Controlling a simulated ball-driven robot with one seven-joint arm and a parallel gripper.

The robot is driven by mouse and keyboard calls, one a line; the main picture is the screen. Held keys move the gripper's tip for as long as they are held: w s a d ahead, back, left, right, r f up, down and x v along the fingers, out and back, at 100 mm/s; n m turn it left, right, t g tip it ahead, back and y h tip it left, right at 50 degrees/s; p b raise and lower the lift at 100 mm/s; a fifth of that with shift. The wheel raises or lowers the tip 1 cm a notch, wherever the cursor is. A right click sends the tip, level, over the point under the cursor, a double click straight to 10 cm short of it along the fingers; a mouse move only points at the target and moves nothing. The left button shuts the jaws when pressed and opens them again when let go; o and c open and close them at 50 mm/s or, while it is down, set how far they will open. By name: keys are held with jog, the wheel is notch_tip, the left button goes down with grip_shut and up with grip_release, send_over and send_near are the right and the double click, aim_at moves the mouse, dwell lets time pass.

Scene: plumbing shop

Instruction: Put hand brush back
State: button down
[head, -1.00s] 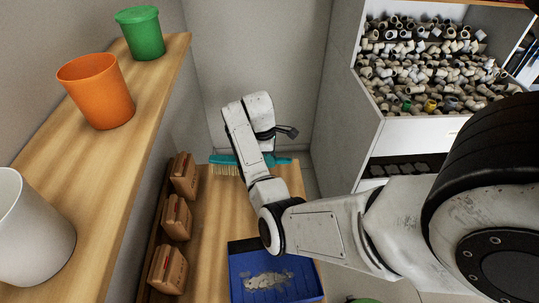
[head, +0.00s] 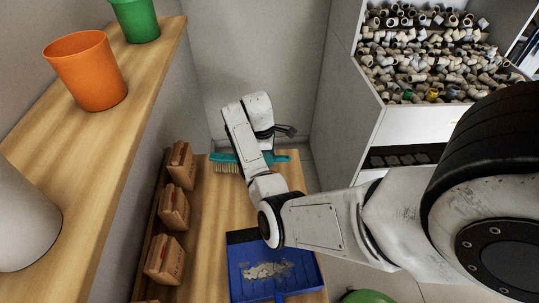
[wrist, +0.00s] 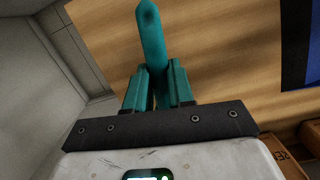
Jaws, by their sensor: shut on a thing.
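The teal hand brush (head: 224,163) with pale bristles shows at the far end of the wooden bench in the head view, partly hidden behind my arm. In the wrist view its teal handle (wrist: 152,38) sticks out beyond the fingers of my gripper (wrist: 158,88). My gripper is shut on the handle. In the head view my gripper is hidden behind my wrist. The brush lies roughly level across the far end of the bench; I cannot tell whether it touches the wood.
A blue dustpan (head: 236,279) with grey debris lies on the wooden bench (head: 207,245). Brown packages (head: 173,207) line the bench's left side. A shelf (head: 98,180) at left holds an orange pot (head: 86,72), a green pot (head: 137,18) and a white pot (head: 22,222). Pipe fittings (head: 425,65) fill a bin at right.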

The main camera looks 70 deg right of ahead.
jog(key=shift+f+b, duration=0.55)
jog(key=shift+f, duration=0.6)
jog(key=c, duration=0.9)
grip_release()
jog(key=shift+f, duration=0.1)
jog(key=r, duration=0.3)
jog(key=w+r, duration=0.1)
jog(key=r, duration=0.6)
jog(key=shift+w+a+r, duration=0.2)
jog(key=shift+w+r, duration=0.15)
